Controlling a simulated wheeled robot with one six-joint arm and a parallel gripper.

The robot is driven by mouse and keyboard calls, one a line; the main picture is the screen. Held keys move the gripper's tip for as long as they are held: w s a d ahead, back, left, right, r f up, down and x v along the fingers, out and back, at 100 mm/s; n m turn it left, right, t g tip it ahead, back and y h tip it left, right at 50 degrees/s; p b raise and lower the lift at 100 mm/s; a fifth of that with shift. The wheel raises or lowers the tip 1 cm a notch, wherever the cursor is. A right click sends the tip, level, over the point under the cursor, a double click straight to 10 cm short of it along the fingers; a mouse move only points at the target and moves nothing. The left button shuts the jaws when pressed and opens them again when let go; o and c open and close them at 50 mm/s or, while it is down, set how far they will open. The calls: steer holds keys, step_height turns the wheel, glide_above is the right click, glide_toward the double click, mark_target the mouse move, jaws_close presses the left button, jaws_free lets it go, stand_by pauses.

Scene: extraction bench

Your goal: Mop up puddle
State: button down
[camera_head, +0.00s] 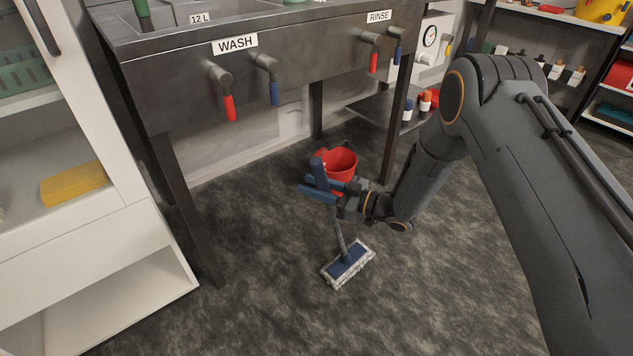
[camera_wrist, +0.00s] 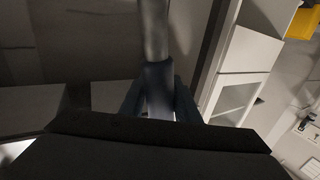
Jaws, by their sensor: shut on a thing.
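My gripper (camera_head: 328,187) is shut on the handle of a mop. In the wrist view the handle (camera_wrist: 157,85) stands between the two fingers (camera_wrist: 158,105), a grey pole with a dark blue grip. In the head view the mop head (camera_head: 348,264), a blue plate with a pale fringe, is down at the floor below my gripper. I cannot tell if it presses on the floor. No puddle stands out from the mottled dark grey floor (camera_head: 260,310).
A red bucket (camera_head: 340,162) stands on the floor behind my gripper, near a leg of the sink bench (camera_head: 165,75). A white cabinet (camera_head: 100,245) with a yellow cloth (camera_head: 75,184) is at the left. The floor in front of the mop head is clear.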

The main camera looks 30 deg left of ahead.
steer(key=shift+s, duration=0.25)
step_height(320, 180, up, 6)
steer(key=p, duration=0.3)
steer(key=shift+w, duration=0.15)
stand_by(0.4)
